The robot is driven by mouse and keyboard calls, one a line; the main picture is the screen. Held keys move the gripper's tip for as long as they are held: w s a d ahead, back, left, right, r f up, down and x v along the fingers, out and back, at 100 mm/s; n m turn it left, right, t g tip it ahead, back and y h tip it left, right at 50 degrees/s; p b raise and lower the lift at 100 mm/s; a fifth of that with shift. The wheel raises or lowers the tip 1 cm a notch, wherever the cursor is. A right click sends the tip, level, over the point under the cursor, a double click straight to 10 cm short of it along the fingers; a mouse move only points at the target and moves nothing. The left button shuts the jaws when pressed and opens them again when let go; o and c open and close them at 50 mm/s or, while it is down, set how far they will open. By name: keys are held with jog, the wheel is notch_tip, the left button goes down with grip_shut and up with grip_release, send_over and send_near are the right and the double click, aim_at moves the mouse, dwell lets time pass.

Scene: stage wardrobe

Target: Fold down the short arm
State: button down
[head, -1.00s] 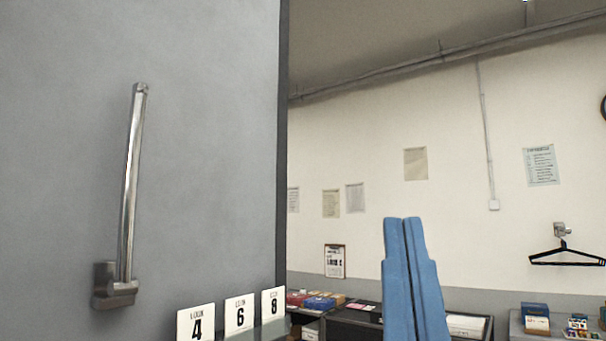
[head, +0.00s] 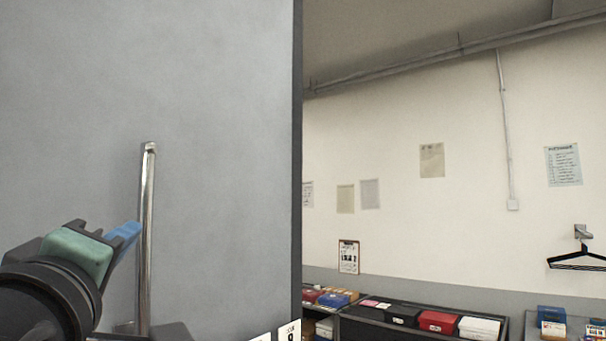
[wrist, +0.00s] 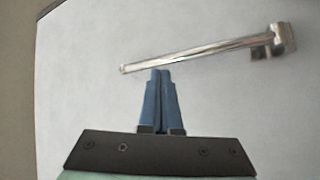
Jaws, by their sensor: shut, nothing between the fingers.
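The short arm (head: 147,230) is a chrome bar on a grey panel, standing nearly upright in the head view. Its lower end and bracket are mostly hidden at the bottom of that view. In the wrist view the short arm (wrist: 200,51) runs across the picture, with its bracket (wrist: 272,42) at the right and its free end at the left. My gripper (head: 138,228) has its blue fingers shut and empty, just left of the bar. In the wrist view the fingertips (wrist: 161,70) are close beside the bar; I cannot tell whether they touch it.
The grey panel (head: 225,150) ends at a dark vertical edge. Beyond it, a dark table (head: 365,328) bears several boxes. A black hanger (head: 577,258) hangs from a wall hook at the far right. A numbered card (head: 289,334) shows at the bottom.

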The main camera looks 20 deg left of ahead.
aim_at(125, 218)
jog(key=a+n, duration=0.1)
jog(key=a+n+h+p, duration=0.1)
jog(key=a, duration=0.1)
jog(key=s+a+r+n+g, duration=0.1)
jog(key=shift+a, duration=0.2)
jog(key=p+x, duration=0.5)
jog(key=x, duration=0.4)
jog(key=shift+w+a, duration=0.15)
jog(key=shift+w, duration=0.25)
jog(key=shift+f, duration=0.1)
